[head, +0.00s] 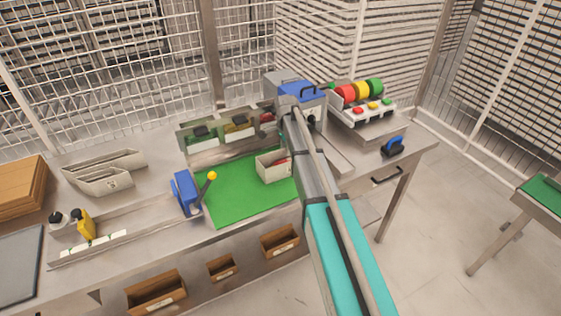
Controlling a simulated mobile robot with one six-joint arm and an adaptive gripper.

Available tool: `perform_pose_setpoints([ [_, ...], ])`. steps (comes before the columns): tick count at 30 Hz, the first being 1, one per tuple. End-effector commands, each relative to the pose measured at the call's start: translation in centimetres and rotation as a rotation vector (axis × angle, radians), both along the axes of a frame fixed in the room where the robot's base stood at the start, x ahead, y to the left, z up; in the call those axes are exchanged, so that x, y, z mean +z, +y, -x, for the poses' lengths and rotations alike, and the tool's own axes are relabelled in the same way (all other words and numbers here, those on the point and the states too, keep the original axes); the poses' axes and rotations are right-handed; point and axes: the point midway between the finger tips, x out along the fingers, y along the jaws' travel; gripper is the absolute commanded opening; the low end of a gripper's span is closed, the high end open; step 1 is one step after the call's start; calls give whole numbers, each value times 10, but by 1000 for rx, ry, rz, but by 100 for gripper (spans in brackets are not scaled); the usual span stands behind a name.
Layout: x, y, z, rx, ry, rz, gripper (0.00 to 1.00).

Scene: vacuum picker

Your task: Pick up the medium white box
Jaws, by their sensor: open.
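A small open white box (268,173) stands on the green mat (228,190) in the middle of the workbench, with something reddish in it. Its right side is close to my arm in the picture and may be partly covered by it. My arm reaches from the lower right up to the back of the bench. My gripper cannot be made out; the arm's far end hides it or blends with the things behind. Whitish sloped bins (100,182) stand at the left of the bench; I cannot tell their sizes for sure.
A blue lever device (187,193) with a yellow knob stands at the mat's left edge. Divided trays (215,148) lie behind the mat. A blue-topped grey case (297,92) and a rack of coloured rolls (358,92) stand at the back right.

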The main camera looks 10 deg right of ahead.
Motion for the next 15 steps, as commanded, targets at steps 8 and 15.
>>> perform_pose_setpoints([
  [8, -13, 0, 0, 0, 0, 0, 44],
  [15, -12, 0, 0, 0, 0, 0, 44],
])
